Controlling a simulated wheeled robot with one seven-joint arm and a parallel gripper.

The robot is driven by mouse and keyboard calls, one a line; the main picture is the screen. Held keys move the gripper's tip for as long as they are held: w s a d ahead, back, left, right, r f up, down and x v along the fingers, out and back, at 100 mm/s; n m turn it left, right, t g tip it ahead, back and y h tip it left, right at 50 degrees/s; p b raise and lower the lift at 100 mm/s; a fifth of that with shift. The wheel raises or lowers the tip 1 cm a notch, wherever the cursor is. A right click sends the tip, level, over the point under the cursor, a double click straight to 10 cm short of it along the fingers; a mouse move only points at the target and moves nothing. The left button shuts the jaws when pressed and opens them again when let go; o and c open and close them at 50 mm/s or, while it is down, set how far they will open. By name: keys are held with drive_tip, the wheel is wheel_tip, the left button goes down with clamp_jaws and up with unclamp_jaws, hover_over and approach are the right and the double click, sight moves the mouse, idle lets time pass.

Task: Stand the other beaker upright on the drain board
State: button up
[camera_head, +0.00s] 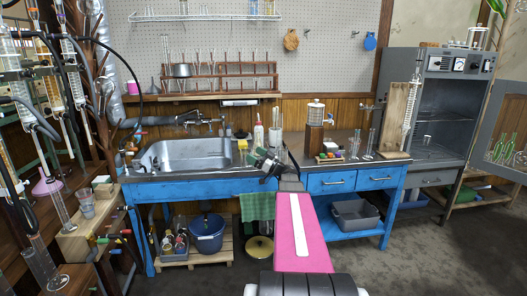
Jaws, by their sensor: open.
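A clear beaker (87,209) stands on the wooden bench at the left, well away from my gripper. My gripper (261,158) is open, over the right side of the sink area, at the end of my pink arm. A clear glass vessel (281,143) shows right behind my gripper; its lower part is hidden, and I cannot tell whether it is a beaker or whether the gripper touches it. The metal sink (190,154) is left of the gripper. The drain board beside it is mostly hidden by my gripper and arm, and I cannot make out its edges.
A squeeze bottle (258,137) and a yellow sponge (242,144) stand behind the gripper. A wooden block with a jar (316,113) and glass cylinders stand on the right counter. A faucet (200,119) is over the sink. Tall glassware crowds the left. The floor at right is clear.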

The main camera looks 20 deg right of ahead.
drive_tip(key=s+a+f+g+y, duration=0.1)
drive_tip(key=s+a+f, duration=0.1)
drive_tip(key=a, duration=0.5)
drive_tip(key=s+a+f+n+g+y, duration=0.1)
drive_tip(key=s+a+f, duration=0.1)
drive_tip(key=s+a, duration=0.3)
drive_tip(key=s+a+f+n+g+y, duration=0.1)
drive_tip(key=s+a, duration=0.3)
drive_tip(key=a, duration=0.5)
drive_tip(key=shift+a+f+g, duration=0.3)
drive_tip(key=shift+a+f, duration=0.05)
drive_tip(key=shift+f, duration=0.3)
